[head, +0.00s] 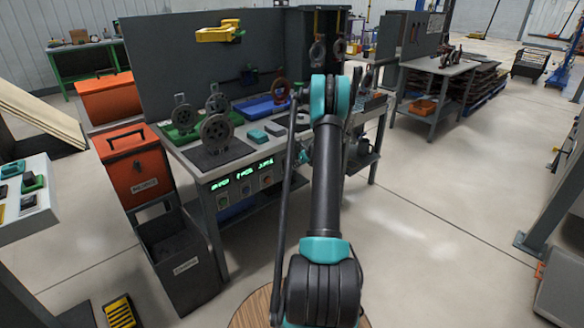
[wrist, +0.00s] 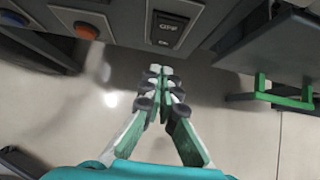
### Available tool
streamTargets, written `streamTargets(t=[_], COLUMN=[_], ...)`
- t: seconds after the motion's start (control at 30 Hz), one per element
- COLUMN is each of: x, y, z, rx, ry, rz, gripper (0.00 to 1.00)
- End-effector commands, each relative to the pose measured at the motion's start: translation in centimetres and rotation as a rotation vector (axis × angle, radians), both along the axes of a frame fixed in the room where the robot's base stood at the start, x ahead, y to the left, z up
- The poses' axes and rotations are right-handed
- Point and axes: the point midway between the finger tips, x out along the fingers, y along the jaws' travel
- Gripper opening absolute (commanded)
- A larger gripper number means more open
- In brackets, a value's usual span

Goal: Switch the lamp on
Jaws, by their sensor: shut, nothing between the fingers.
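A black rocker-type switch (wrist: 170,28) with white lettering that looks like "OFF" sits on the dark bench front in the wrist view. My gripper (wrist: 160,70) is shut and empty, its fingertips just below the switch in the picture. A strip of floor shows between the tips and the panel edge, so they look apart; the exact depth gap is unclear. In the head view my arm covers the switch area, and the fingertips are hidden. I cannot pick out the lamp for certain; a yellow fixture (head: 217,33) hangs on the grey back panel.
An orange-brown button (wrist: 87,30) and another control (wrist: 12,18) sit left of the switch. The bench (head: 205,172) carries several dark wheels and a blue tray (head: 262,107). A green-edged frame (wrist: 285,97) stands at right.

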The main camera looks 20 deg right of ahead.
Motion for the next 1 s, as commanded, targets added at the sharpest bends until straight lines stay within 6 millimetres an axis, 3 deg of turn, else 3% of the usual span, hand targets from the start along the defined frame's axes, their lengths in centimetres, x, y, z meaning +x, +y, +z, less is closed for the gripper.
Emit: streamTargets(t=[0.1, 0.4, 0.6, 1.0], x=[-1.4, -4.2, -5.0, -5.3], y=[-0.4, -1.4, -1.7, -1.7], z=[2.3, 6.4, 7.5, 7.5], rx=[0.000, 0.001, 0.000, -0.003], ry=[0.000, 0.000, 0.000, 0.008], rz=[-0.001, 0.000, 0.001, 0.000], gripper=[0.00, 0.00, 0.00, 0.00])
